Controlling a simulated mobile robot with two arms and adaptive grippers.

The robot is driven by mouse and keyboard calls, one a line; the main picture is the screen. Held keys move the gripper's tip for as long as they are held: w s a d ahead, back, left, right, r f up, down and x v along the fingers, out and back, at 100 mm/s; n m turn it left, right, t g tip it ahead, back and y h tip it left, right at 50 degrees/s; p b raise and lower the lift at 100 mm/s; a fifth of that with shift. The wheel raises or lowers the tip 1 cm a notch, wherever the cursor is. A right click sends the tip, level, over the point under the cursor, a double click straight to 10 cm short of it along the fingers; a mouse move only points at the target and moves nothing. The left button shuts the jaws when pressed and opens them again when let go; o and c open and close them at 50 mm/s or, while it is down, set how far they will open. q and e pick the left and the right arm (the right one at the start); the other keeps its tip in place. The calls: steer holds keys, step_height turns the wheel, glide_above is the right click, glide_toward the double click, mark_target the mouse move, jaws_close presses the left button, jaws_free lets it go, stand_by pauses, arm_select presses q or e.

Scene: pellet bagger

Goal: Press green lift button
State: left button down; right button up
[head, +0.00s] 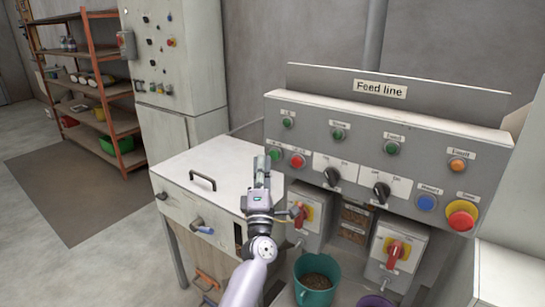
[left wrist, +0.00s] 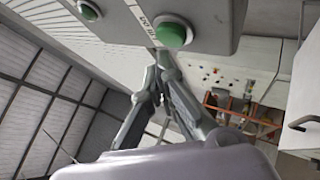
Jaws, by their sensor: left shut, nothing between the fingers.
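The grey control panel (head: 330,115) marked "Feed line" has a green button (head: 276,153) at its lower left, beside a red button (head: 297,161). My left gripper (head: 261,163) is shut and empty, its fingers upright just left of this green button. In the left wrist view, the closed fingertips (left wrist: 162,60) are close to a large green button (left wrist: 173,35) on the panel's face. I cannot tell whether they touch it. The label beside it is too small to read surely. My right gripper is not in view.
Other green buttons (head: 338,134), black knobs (head: 333,176), an orange button (head: 457,165), a blue button (head: 427,202) and a red emergency stop (head: 461,216) share the panel. A white-topped cabinet (head: 200,165) stands at left. A teal bucket (head: 316,290) is below.

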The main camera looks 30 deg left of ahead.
arm_select(q)
steer(key=shift+w, duration=0.15)
stand_by(0.3)
steer(key=shift+w, duration=0.35)
steer(key=shift+w+b, duration=0.25)
steer(key=shift+b, duration=0.1)
stand_by(0.3)
steer(key=shift+s, duration=0.1)
steer(key=shift+s+p, duration=0.35)
steer(key=shift+s, duration=0.3)
steer(key=s+p, duration=0.2)
steer(key=s, duration=0.4)
steer(key=shift+a, duration=0.25)
